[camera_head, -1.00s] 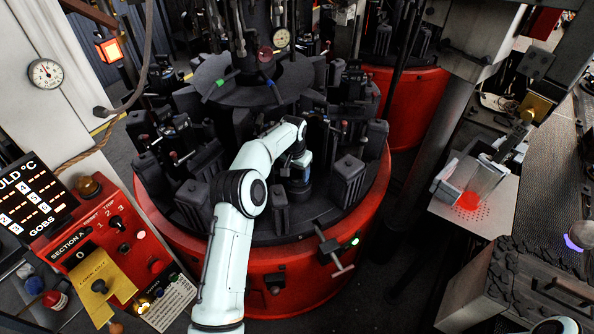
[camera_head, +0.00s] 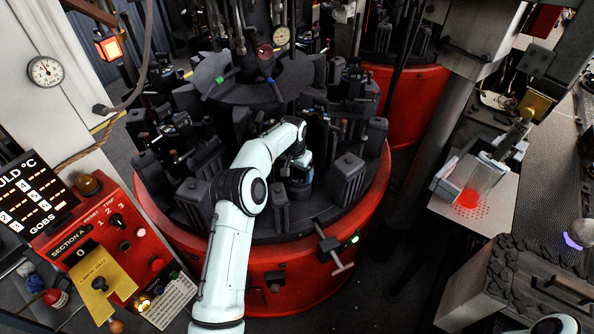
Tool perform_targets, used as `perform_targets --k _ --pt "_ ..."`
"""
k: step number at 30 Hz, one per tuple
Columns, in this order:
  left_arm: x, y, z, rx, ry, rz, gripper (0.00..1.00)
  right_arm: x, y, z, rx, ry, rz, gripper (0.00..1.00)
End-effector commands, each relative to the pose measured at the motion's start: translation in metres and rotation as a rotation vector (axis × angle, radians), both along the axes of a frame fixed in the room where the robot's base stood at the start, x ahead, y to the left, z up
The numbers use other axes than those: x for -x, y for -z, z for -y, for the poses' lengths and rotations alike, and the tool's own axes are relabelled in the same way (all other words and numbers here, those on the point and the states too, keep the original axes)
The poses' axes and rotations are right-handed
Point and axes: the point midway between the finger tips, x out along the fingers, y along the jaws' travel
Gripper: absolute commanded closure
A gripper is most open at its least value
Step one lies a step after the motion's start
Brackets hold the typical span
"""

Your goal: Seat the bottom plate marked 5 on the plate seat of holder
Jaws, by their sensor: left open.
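My left arm reaches in from the lower left over the near side of the red-rimmed rotary machine (camera_head: 277,280). My left gripper (camera_head: 300,186) is down among the dark moulds at the near side, and it is open. It is small and dark against the moulds, so its fingertips are hard to make out. I cannot pick out the bottom plate marked 5 or the plate seat of the holder; the arm and dark moulds may hide them. Only a white piece of my right arm shows at the bottom right edge; its gripper is out of view.
Dark mould blocks (camera_head: 348,178) crowd around the gripper. A T-handle (camera_head: 335,250) with a green light sticks out from the red rim. A red control panel (camera_head: 120,240) stands at left. At right are a perforated plate with a glowing red spot (camera_head: 468,199) and a dark block (camera_head: 520,280).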

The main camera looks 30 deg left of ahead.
Motion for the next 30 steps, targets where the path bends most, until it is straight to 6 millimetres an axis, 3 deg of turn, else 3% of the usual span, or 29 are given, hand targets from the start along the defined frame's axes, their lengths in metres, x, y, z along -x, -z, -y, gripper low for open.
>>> perform_targets --k 5,21,30 --pt "0.001 -0.012 -0.001 -0.001 0.000 0.003 0.12 0.000 0.000 0.000 0.000 0.000 0.000 0.62" --pt "0.013 -0.119 0.000 -0.001 0.000 0.007 0.12 0.000 0.000 0.000 0.000 0.000 0.000 0.62" --pt "0.016 -0.135 0.000 0.000 0.000 0.004 0.12 0.000 0.000 0.000 0.000 0.000 0.000 0.62"
